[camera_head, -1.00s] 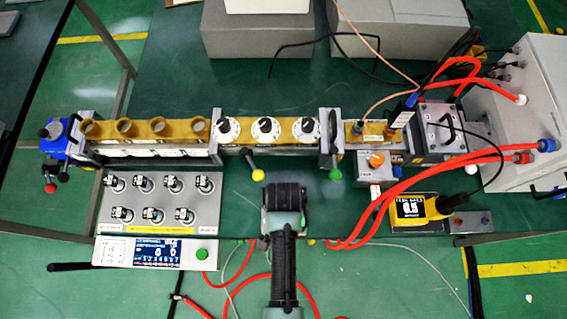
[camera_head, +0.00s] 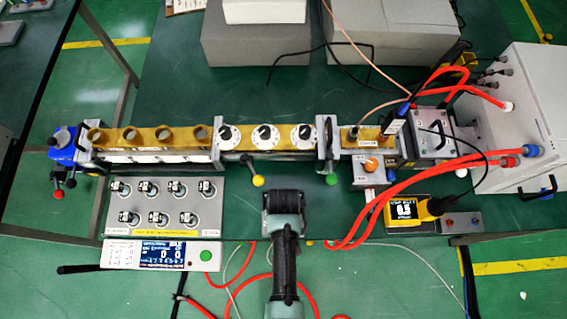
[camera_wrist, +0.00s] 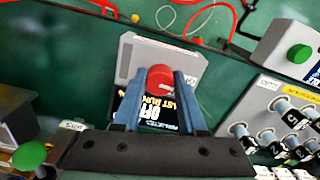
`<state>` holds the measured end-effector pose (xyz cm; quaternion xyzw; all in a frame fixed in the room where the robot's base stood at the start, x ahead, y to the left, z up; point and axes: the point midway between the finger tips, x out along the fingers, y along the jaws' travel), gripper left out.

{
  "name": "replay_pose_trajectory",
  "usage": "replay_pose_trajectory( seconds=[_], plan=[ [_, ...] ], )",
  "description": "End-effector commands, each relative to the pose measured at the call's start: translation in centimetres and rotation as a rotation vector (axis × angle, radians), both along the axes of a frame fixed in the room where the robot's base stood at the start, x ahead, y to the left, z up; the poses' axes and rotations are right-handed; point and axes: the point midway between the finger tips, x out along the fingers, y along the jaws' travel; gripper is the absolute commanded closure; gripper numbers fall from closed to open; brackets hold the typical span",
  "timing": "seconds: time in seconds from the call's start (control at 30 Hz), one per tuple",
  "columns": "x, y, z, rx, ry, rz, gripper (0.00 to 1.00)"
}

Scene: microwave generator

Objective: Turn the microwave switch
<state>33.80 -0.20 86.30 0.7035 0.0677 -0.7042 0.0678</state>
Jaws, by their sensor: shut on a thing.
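In the wrist view, a round red switch knob (camera_wrist: 160,77) sits on a grey box (camera_wrist: 188,62) with a black label, on which "OFF" can be read. My gripper (camera_wrist: 160,84) has its two blue-grey fingers on either side of the knob, shut on it. In the head view, the black end of my arm (camera_head: 285,200) is over the table front, and it hides the switch box and my fingertips. The long yellow and grey microwave assembly (camera_head: 232,142) stands behind my arm.
A grey panel of switches (camera_head: 190,193) and a controller with a blue display (camera_head: 161,254) lie left of my arm. Red hoses (camera_head: 400,190) and a yellow meter (camera_head: 432,207) are to the right. A yellow ball handle (camera_head: 257,180) sticks out close behind my gripper.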

Motion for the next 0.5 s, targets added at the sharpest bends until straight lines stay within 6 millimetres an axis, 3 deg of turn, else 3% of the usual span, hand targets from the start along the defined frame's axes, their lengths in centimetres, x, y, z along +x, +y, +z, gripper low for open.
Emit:
replay_pose_trajectory(
  seconds=[0.5],
  plan=[
    [0.1, 0.0, 0.07, 0.0, -0.002, 0.088, 1.0]
  ],
)
